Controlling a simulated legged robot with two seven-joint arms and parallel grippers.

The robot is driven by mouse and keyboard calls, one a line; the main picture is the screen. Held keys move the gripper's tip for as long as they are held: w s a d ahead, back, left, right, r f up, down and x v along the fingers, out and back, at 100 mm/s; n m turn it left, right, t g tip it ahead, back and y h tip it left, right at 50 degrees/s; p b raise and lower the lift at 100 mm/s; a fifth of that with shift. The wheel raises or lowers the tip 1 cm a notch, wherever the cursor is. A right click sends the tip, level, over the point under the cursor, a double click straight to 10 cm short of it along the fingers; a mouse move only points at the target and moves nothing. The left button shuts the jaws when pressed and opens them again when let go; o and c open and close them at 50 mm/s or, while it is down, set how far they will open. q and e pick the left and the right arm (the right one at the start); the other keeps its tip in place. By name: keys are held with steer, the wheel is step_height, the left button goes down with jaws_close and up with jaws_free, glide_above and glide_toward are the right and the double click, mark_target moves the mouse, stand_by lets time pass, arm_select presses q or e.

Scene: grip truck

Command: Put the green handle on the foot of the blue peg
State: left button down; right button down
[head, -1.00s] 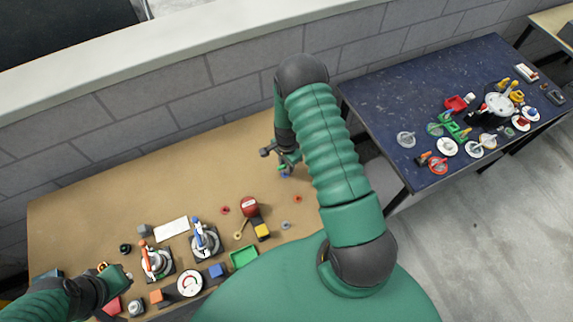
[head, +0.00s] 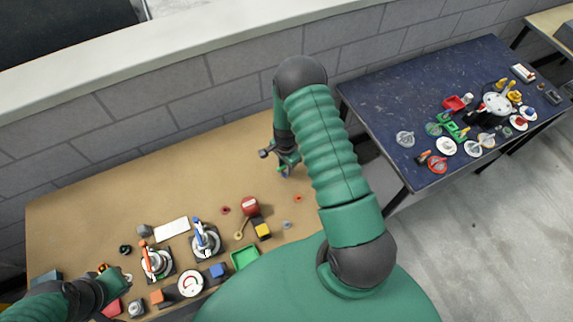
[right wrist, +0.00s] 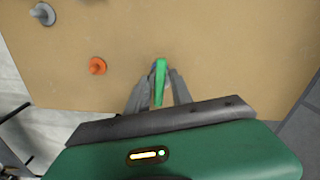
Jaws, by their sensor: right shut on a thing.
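My right gripper (head: 285,166) is over the right part of the brown table, its fingers pointing down. In the right wrist view the green handle (right wrist: 160,76) stands between the two fingers, which are closed on it. In the head view only a small bit of green (head: 280,170) shows at the fingertips. A small bluish patch (head: 286,174) shows right by the fingertips, perhaps the blue peg; I cannot tell whether the handle touches it. My left gripper (head: 122,280) is at the table's left front, too small to read.
An orange-red peg (right wrist: 97,66) and a grey peg (right wrist: 43,14) stand to the left in the right wrist view. Fixtures with red (head: 147,253) and blue (head: 199,232) levers and a green tray (head: 245,257) are further left. The table behind my right gripper is clear.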

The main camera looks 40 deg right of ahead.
steer(key=shift+a+f, duration=0.1)
steer(key=shift+f, duration=0.2)
steer(key=shift+d+f+b, duration=0.2)
steer(key=shift+f+b, duration=0.2)
steer(key=shift+f, duration=0.05)
arm_select(q)
steer(key=shift+d+f, duration=0.4)
steer(key=shift+d, duration=0.05)
steer(key=shift+a, duration=0.35)
arm_select(e)
steer(key=shift+a, duration=0.25)
steer(key=shift+d+f+b, duration=0.1)
steer(key=shift+f+b, duration=0.1)
steer(key=shift+b, duration=0.1)
arm_select(q)
steer(key=shift+d+f, duration=0.2)
steer(key=shift+f, duration=0.15)
arm_select(e)
steer(key=shift+d+f, duration=0.1)
steer(key=shift+d, duration=0.05)
arm_select(q)
steer(key=shift+f, duration=0.2)
arm_select(e)
steer(key=shift+f, duration=0.15)
